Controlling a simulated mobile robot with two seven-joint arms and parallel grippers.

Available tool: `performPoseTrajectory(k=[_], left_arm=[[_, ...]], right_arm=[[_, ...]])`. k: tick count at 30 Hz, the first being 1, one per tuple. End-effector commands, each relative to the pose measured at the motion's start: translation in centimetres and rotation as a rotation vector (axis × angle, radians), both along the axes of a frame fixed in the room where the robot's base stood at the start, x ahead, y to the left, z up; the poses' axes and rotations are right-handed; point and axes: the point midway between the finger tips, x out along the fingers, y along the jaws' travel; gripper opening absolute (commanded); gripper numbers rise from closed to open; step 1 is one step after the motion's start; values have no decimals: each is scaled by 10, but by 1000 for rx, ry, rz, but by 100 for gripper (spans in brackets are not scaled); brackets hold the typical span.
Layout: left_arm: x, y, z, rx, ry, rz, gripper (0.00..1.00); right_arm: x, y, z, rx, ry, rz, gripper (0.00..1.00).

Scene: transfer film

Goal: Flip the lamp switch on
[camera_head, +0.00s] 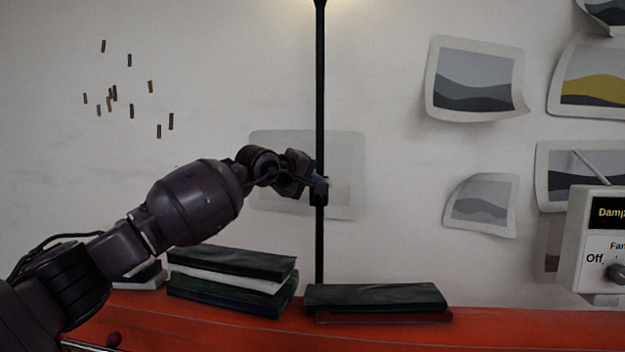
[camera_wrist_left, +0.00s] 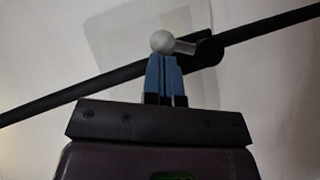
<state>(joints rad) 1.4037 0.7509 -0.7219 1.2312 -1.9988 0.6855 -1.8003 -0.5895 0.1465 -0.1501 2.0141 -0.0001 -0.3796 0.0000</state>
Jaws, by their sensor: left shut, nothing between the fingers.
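The lamp is a thin black upright pole (camera_head: 320,110) in the head view, with warm light at its top edge. A small black switch housing (camera_head: 319,192) sits on the pole. In the left wrist view the pole (camera_wrist_left: 80,97) runs slantwise, and the switch is a pale round knob (camera_wrist_left: 162,42) on a short stem from the black housing (camera_wrist_left: 208,50). My left gripper (camera_head: 320,181) is at the switch. Its blue fingers (camera_wrist_left: 166,68) are shut and empty, with the tips right at the knob; I cannot tell whether they touch. My right gripper is not in view.
Stacked dark books (camera_head: 232,275) and a flat dark book (camera_head: 375,297) lie on the red surface (camera_head: 520,325) below. A white control box (camera_head: 600,240) with a dial stands at the right. Curled pictures (camera_head: 478,80) hang on the pale wall.

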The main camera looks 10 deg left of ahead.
Motion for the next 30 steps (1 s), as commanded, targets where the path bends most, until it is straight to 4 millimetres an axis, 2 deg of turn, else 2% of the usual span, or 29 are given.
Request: performPoseTrajectory(k=[5,10,24,30], left_arm=[[0,1,0,-1,1,0,0],[-9,7,4,-1,-1,1,0],[-69,44,22,2,-2,1,0],[-85,54,27,0,0,0,0]], right_arm=[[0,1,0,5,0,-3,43],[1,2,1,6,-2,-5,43],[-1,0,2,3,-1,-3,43],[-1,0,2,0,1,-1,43]])
